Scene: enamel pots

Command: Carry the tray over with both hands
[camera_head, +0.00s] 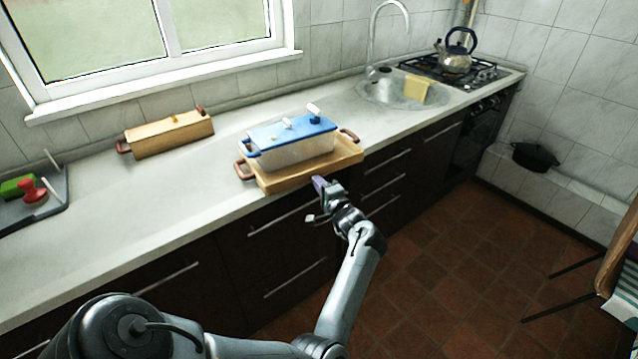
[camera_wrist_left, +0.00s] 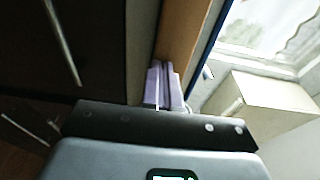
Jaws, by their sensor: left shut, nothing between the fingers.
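A wooden tray (camera_head: 325,171) with red-brown handles at both ends sits on the counter near its front edge. A white container (camera_head: 300,153) with a blue lid (camera_head: 290,132) stands in it. My left gripper (camera_head: 319,187) is in front of the tray's front side, by the counter edge, and empty. Its shut purple fingers (camera_wrist_left: 165,87) show in the left wrist view, close to the tray's wooden side (camera_wrist_left: 185,35); whether they touch is unclear. The tray's handles are free of any gripper in the head view. My right gripper is not in view.
A second wooden box (camera_head: 170,136) with handles stands further left by the wall. A grey tray (camera_head: 50,205) with green and red items is at the far left. Sink (camera_head: 385,92) and stove with kettle (camera_head: 457,60) are right. Counter between the boxes (camera_head: 215,165) is clear.

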